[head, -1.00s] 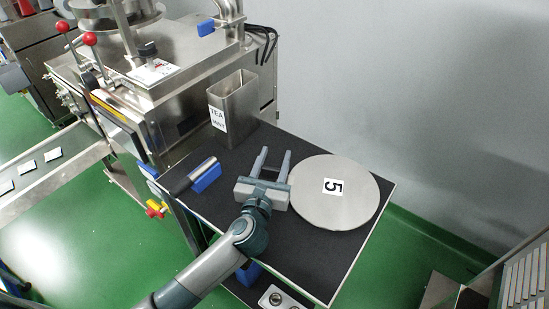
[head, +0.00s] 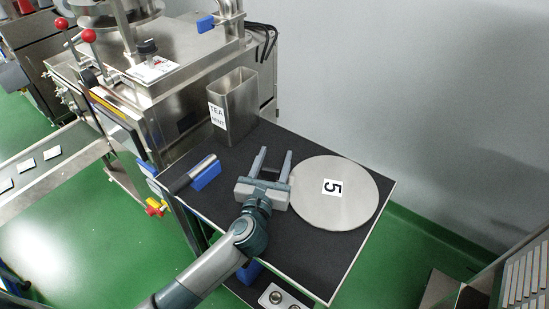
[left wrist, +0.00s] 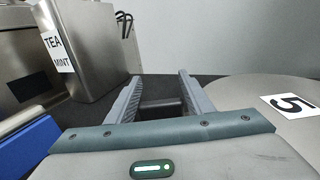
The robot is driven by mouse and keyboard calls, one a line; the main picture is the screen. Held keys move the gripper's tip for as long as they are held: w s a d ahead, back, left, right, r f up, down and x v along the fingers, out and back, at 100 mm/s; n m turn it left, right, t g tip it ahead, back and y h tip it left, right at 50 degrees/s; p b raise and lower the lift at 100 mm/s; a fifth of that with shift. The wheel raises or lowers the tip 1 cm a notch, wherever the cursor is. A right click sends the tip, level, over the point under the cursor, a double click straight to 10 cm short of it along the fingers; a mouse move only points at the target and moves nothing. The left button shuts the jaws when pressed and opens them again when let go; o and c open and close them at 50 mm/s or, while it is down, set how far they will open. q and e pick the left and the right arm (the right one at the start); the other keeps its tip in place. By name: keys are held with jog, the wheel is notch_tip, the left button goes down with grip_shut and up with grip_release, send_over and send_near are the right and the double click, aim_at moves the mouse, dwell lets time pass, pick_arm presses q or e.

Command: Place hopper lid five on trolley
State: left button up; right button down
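The hopper lid five (head: 334,207) is a flat round metal disc with a "5" label. It lies on the black trolley top (head: 300,258), on the right side. It also shows at the right of the left wrist view (left wrist: 245,97). My left gripper (head: 272,156) is just left of the lid, low over the trolley top, with its fingers apart and pointing away. In the left wrist view nothing is held between the fingers (left wrist: 160,85); a dark cylindrical bit shows between them, and I cannot tell what it is. My right gripper is not in view.
A metal container labelled tea mint (head: 234,103) stands at the trolley's back. A blue-bladed scraper-like tool (head: 204,175) lies left of my gripper. A steel machine (head: 160,85) stands at the left, a grey wall behind. The front of the trolley top is clear.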

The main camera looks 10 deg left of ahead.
pick_arm(q)
jog(key=shift+o, duration=0.9)
jog(key=shift+f, duration=0.15)
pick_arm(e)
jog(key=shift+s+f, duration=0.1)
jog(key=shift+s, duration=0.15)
pick_arm(q)
jog(key=shift+r+p, duration=0.4)
jog(key=shift+r, duration=0.35)
jog(key=s, duration=0.3)
jog(key=shift+f+b, duration=0.25)
jog(key=shift+b, duration=0.15)
jog(key=s+b, duration=0.1)
jog(key=s, duration=0.7)
jog(key=shift+r, duration=0.1)
jog(key=shift+s+r, duration=0.1)
jog(key=shift+s, duration=0.45)
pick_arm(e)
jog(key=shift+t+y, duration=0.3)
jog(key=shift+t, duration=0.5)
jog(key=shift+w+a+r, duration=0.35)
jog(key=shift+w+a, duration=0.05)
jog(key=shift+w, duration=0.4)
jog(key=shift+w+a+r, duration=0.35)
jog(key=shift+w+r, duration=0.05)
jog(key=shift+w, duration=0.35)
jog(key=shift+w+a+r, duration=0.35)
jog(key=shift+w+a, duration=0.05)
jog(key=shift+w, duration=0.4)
